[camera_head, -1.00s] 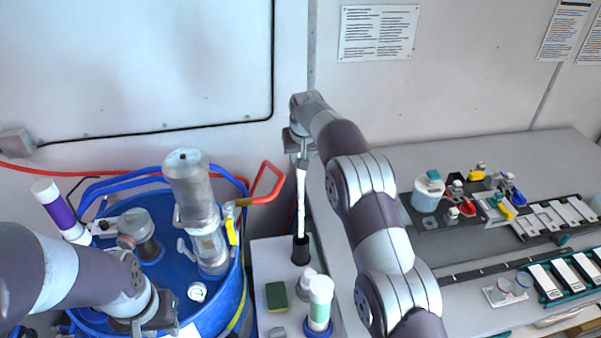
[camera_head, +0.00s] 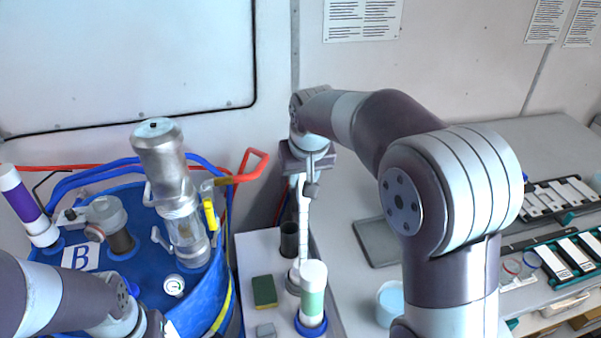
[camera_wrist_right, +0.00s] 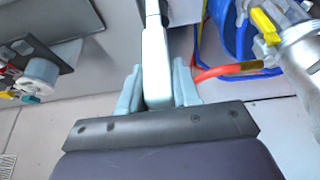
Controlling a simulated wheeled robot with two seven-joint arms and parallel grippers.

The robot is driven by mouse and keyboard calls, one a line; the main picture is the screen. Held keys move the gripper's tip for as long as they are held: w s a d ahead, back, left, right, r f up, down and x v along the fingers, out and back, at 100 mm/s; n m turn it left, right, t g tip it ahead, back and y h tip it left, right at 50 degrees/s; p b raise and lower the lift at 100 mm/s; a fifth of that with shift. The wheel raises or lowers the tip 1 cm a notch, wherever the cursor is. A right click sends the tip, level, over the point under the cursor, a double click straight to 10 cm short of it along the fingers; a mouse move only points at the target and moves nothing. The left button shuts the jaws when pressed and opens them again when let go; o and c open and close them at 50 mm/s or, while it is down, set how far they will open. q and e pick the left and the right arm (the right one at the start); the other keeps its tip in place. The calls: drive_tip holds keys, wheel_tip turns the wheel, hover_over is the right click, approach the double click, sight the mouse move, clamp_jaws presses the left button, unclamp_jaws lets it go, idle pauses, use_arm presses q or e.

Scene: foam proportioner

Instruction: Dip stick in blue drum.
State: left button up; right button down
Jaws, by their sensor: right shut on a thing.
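My right gripper (camera_head: 308,172) is shut on the white dip stick (camera_head: 303,222). The stick hangs nearly upright below it, in front of and right of the black holder cup (camera_head: 289,240). Its lower end is near a small grey fitting; whether they touch is unclear. The right wrist view shows the stick (camera_wrist_right: 155,60) between the two fingers (camera_wrist_right: 158,88). The blue drum (camera_head: 212,308) stands left, its top carrying a clear-and-metal pump and fittings. My left gripper (camera_head: 155,325) is at the bottom edge over the drum, partly cut off.
A green-and-white bottle (camera_head: 312,290) and a green sponge (camera_head: 264,291) are on the narrow white stand. A purple-banded tube (camera_head: 22,198) rises at the drum's left.

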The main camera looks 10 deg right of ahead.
drive_tip(key=shift+r, duration=0.1)
wheel_tip(320, 180, up, 12)
drive_tip(key=p, duration=1)
drive_tip(key=shift+p, duration=0.3)
